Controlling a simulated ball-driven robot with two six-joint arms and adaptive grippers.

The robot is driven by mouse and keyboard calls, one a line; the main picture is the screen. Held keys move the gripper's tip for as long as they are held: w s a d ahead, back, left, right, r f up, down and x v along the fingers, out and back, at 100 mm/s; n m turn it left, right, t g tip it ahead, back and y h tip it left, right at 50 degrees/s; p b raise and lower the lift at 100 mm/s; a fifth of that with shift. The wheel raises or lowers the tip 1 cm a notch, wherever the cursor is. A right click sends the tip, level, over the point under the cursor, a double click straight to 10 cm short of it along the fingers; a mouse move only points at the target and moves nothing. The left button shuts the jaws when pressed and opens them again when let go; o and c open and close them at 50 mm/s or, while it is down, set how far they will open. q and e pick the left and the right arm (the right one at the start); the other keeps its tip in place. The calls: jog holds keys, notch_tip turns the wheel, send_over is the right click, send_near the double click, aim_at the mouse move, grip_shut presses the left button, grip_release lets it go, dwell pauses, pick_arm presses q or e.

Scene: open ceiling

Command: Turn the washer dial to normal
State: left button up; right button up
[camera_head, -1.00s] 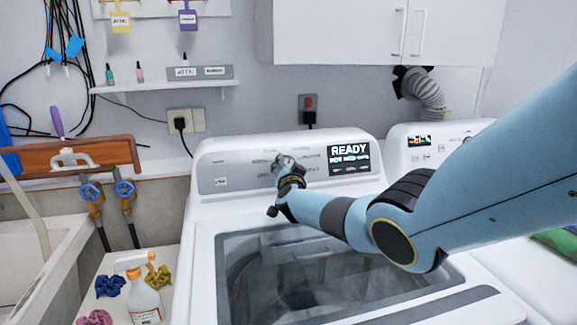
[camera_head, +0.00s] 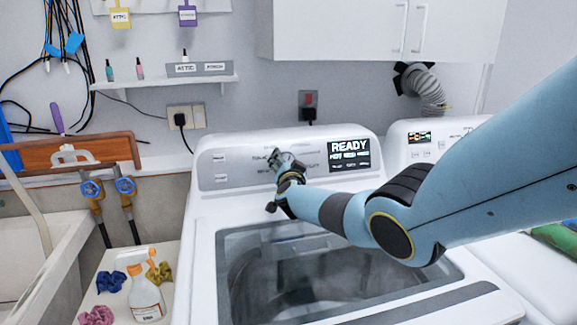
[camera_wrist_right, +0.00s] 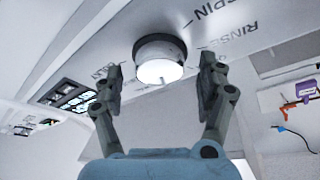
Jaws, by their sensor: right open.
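The washer (camera_head: 212,225) stands in the middle of the head view, with a grey control panel (camera_head: 235,180) at its back. Its display (camera_head: 348,156) reads READY. The round white dial (camera_wrist_right: 160,60) shows in the right wrist view, with SPIN and RINSE printed on the panel around it. My right gripper (camera_wrist_right: 160,85) is open, with one finger on each side of the dial and a visible gap to it. In the head view my right gripper (camera_head: 280,160) is at the panel and mostly hides the dial. My left gripper is not in view.
A second white machine (camera_head: 410,150) stands to the right. A small shelf (camera_head: 165,82) and a cabinet (camera_head: 375,30) hang above.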

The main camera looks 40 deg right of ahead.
jog(key=shift+s, duration=0.1)
jog(key=v, duration=1.1)
jog(key=shift+s+a, duration=0.3)
jog(key=shift+a, duration=0.05)
